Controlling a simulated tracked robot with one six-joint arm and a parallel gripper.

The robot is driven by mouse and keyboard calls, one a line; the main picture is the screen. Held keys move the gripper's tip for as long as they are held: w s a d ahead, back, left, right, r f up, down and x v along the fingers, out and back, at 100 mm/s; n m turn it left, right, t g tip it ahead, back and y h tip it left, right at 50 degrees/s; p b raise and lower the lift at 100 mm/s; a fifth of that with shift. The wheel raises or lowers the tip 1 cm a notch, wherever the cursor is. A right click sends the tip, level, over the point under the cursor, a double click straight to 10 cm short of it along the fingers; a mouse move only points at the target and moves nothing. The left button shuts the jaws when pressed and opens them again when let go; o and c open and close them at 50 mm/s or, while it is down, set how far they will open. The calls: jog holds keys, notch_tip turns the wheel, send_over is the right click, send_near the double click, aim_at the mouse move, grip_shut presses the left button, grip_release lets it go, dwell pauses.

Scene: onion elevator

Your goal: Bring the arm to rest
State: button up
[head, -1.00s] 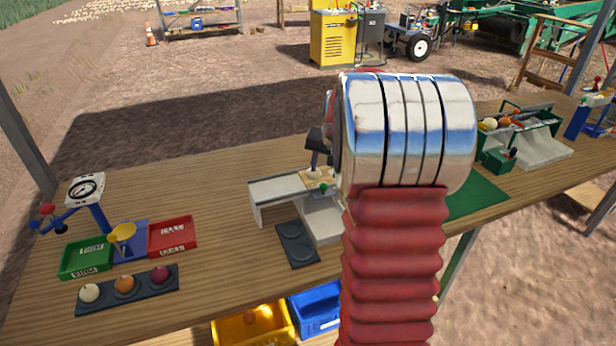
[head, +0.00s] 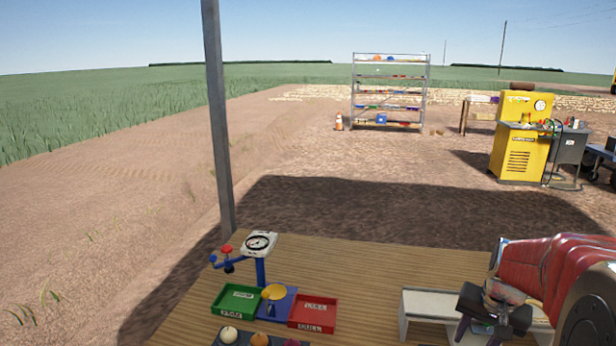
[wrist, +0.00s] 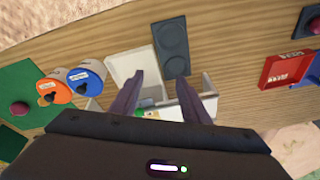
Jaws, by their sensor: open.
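My gripper (head: 490,322) shows at the lower right of the head view, at the end of my red and silver arm, above the wooden table. Its two dark fingers are apart with nothing between them, as the wrist view (wrist: 159,80) also shows. Below the fingers is a white stand (wrist: 130,64), which shows partly in the head view (head: 430,305). A small green and yellow item on it is partly hidden by the fingers. I cannot tell the exact gap between gripper and stand.
A dark two-recess plate (wrist: 171,46), blue can (wrist: 87,76) and orange can (wrist: 53,88) are near the stand. A green tray (head: 236,299), red tray (head: 313,313) and dial scale (head: 260,243) stand at the left. A grey post (head: 217,120) rises behind. The table's middle is clear.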

jog(key=s+a+r+n+t, duration=0.1)
jog(key=s+a+r+n, duration=0.1)
jog(key=s+a, duration=0.3)
jog(key=s+a+r+n+t, duration=0.1)
jog(key=s+a+r+n, duration=0.2)
jog(key=a, duration=0.9)
jog(key=s+a+r+n+t+y, duration=0.1)
jog(key=s+a+r+n, duration=0.1)
jog(key=s+a+r, duration=0.2)
jog(key=s+a, duration=0.3)
jog(key=a, duration=0.1)
jog(key=shift+s+a+n, duration=0.25)
jog(key=shift+n, duration=0.15)
